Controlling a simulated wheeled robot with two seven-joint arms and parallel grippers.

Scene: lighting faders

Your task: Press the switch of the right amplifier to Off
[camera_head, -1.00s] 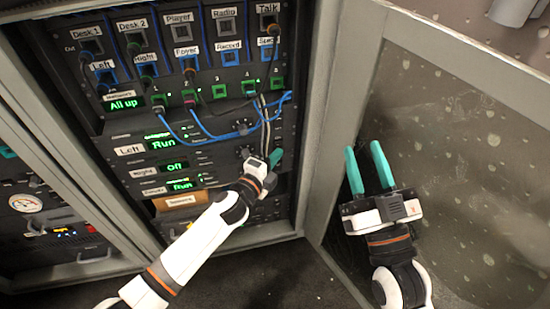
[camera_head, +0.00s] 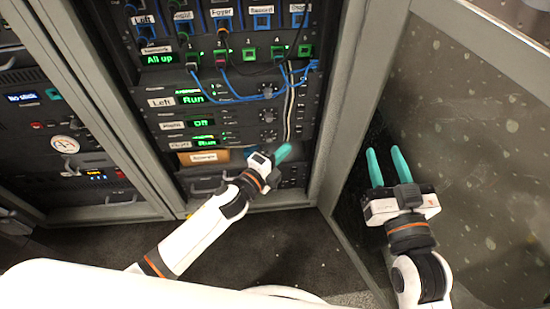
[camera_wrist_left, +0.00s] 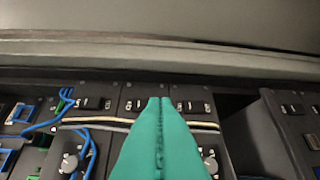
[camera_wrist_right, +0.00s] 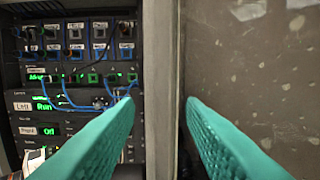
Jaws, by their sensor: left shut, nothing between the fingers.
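The right amplifier (camera_head: 172,125) is the middle of three similar units in the rack; its green display (camera_head: 201,123) reads Off. It also shows in the right wrist view, with its display (camera_wrist_right: 37,154) reading Off. My left gripper (camera_head: 284,152) is shut and empty, at the lower right of the amplifiers. In the left wrist view its teal fingertips (camera_wrist_left: 160,101) are in front of a row of small black switches, beside the middle switch (camera_wrist_left: 134,104); contact cannot be told. My right gripper (camera_head: 388,166) is open and empty, in front of the rack's open door.
The left amplifier (camera_head: 160,102) reads Run, as does the lowest unit (camera_head: 207,143). Blue patch cables (camera_head: 250,98) and a pale cable (camera_head: 290,105) hang near the amplifiers' right side. The glass door (camera_head: 470,150) stands open at right. Another rack (camera_head: 60,150) stands at left.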

